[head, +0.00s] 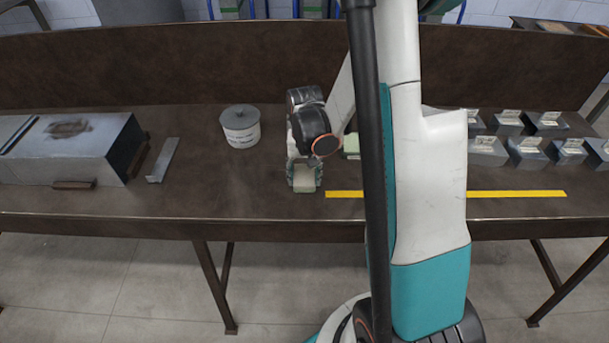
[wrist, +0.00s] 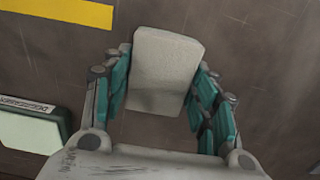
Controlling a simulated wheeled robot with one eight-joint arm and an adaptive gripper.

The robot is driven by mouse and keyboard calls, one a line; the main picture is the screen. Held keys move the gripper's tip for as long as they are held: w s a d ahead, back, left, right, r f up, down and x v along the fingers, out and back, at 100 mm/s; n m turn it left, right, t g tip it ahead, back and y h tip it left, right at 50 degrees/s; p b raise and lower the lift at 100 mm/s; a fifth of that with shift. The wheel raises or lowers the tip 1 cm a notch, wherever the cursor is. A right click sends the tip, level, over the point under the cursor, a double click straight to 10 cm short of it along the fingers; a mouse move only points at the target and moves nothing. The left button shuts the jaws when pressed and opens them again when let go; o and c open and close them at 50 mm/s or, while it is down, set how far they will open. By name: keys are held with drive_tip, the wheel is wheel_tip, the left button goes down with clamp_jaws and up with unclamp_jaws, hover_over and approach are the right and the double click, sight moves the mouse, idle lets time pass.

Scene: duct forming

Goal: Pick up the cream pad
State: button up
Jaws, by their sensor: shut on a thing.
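The cream pad (wrist: 166,70) is a pale block with rounded corners, held between the two fingers of my gripper (wrist: 163,95) in the wrist view. My gripper is shut on it, with the teal finger pads against its sides. In the head view the pad (head: 304,184) shows low between the fingers of my gripper (head: 304,178), over the bench. I cannot tell whether the pad touches the bench top or is just above it.
The brown bench (head: 230,195) has a yellow strip (head: 520,194), a lidded grey pot (head: 240,127), a metal bracket (head: 162,160) and a large metal box (head: 70,145). Several grey metal pieces (head: 527,152) stand right. A pale green thing (head: 351,146) is partly hidden behind my arm.

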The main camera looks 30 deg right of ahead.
sight(305, 174)
wheel_tip(305, 174, up, 20)
drive_tip(key=p, duration=0.6)
drive_tip(key=shift+f+p, duration=0.25)
drive_tip(key=shift+p, duration=0.05)
